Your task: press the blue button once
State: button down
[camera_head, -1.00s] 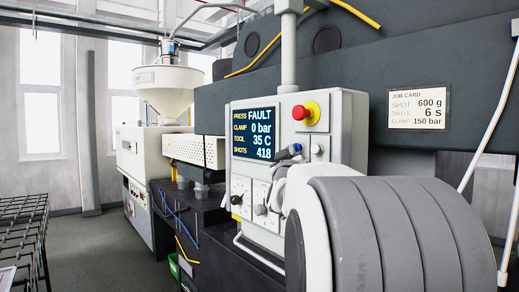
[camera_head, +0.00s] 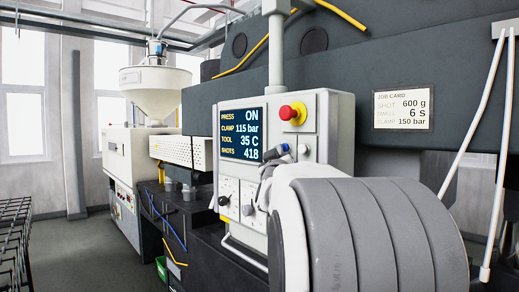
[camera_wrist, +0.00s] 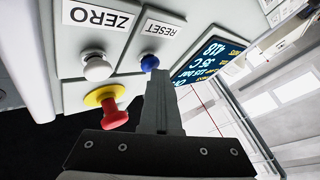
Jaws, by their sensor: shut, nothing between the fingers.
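The blue button (camera_wrist: 149,63) is on the light panel beside the RESET label in the wrist view. In the head view it is a small blue spot (camera_head: 285,147) below the red button, partly hidden by my gripper. My gripper (camera_wrist: 157,76) is shut and empty, its fingertips right at the blue button. Whether they touch it I cannot tell. The display (camera_head: 242,134) on the control box reads PRESS ON, CLAMP 115 bar, TOOL 35 C, SHOTS 418.
A red mushroom button (camera_wrist: 114,113) on a yellow base and a white button (camera_wrist: 97,67) by the ZERO label sit close to the blue one. Knobs (camera_head: 247,210) are lower on the box. A job card (camera_head: 403,109) is on the machine at right.

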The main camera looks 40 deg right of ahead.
jog(key=shift+s+a, duration=0.1)
jog(key=shift+a, duration=0.65)
jog(key=shift+a, duration=0.1)
jog(key=shift+s+a, duration=0.2)
jog(key=shift+a, duration=2.25)
jog(key=shift+f, duration=0.1)
